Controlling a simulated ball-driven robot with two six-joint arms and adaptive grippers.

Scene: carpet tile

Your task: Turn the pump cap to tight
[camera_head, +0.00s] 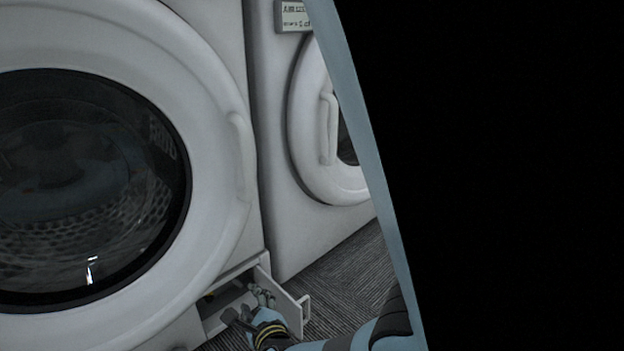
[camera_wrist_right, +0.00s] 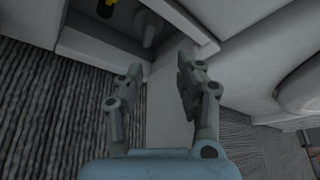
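The pump compartment is a low opening (camera_head: 228,292) at the foot of the near washing machine, with its white flap (camera_head: 285,297) swung open. In the right wrist view, a pale rounded part (camera_wrist_right: 148,27) shows inside the opening; it may be the pump cap, but its turn position cannot be read. A small yellow and black part (camera_wrist_right: 106,8) is beside it. My right gripper (camera_head: 248,304) is at the opening, and in the right wrist view (camera_wrist_right: 158,72) its fingers are apart with nothing between them, short of the pale part. My left gripper is not in view.
The near washing machine's large round door (camera_head: 215,80) is closed above the opening. A second washing machine (camera_head: 280,170) stands to the right. Grey striped carpet (camera_head: 345,280) lies in front. A dark panel with a pale blue edge blocks the right of the head view.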

